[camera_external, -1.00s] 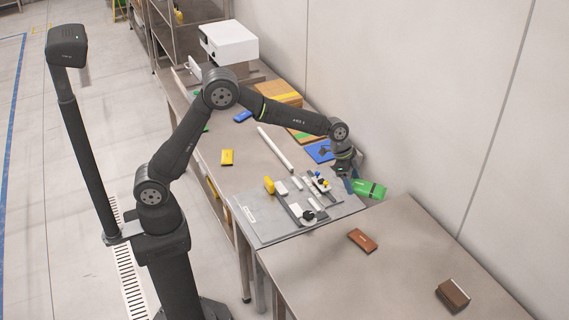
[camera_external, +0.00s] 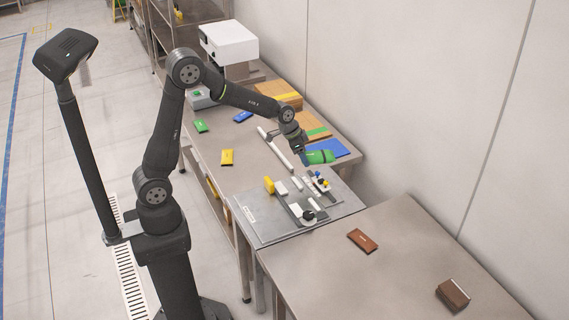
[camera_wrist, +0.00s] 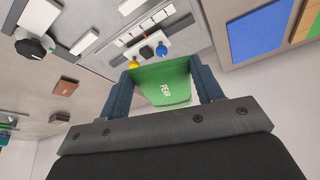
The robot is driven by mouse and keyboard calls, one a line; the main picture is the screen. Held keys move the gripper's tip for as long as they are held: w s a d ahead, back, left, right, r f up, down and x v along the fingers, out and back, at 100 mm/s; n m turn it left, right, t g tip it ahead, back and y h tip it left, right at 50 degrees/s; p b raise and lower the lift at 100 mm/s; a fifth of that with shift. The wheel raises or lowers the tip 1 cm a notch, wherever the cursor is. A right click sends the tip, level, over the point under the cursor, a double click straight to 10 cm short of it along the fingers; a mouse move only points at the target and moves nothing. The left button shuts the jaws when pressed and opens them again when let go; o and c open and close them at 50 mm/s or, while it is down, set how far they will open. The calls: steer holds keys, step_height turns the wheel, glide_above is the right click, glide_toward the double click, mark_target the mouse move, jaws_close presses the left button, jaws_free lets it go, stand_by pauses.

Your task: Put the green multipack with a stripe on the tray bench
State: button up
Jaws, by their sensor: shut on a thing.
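The green multipack (camera_external: 320,157) is held in my gripper (camera_external: 305,158) above the long bench (camera_external: 240,165), in front of a blue flat panel. A darker band seems to show near its right end. In the wrist view the green multipack (camera_wrist: 164,88) sits between the two blue fingers of my gripper (camera_wrist: 163,82), which touch its sides. Its far underside is hidden. I cannot tell which bench surface is the tray bench.
A grey control panel (camera_external: 262,218) with knobs and a yellow block lies below. Beyond are a blue panel (camera_external: 340,149) and brown boards with green (camera_external: 312,122) and yellow stripes. The nearer bench (camera_external: 340,290) holds two brown packs and has free room.

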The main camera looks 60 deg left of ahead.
steer(key=s+d+m, duration=0.2)
steer(key=s+d, duration=0.1)
steer(key=d, duration=1)
steer(key=s+d+m+g+h, duration=0.1)
steer(key=s+d+m+h, duration=0.15)
steer(key=s+d, duration=2.15)
glide_above(319, 260)
steer(key=s+a, duration=0.1)
steer(key=shift+m+y, duration=0.35)
steer(key=shift+m, duration=0.1)
step_height(319, 260, down, 7)
steer(key=shift+f, duration=2.1)
steer(key=o, duration=1.1)
steer(key=shift+f, duration=0.15)
steer(key=shift+o, duration=0.3)
steer(key=v, duration=1.2)
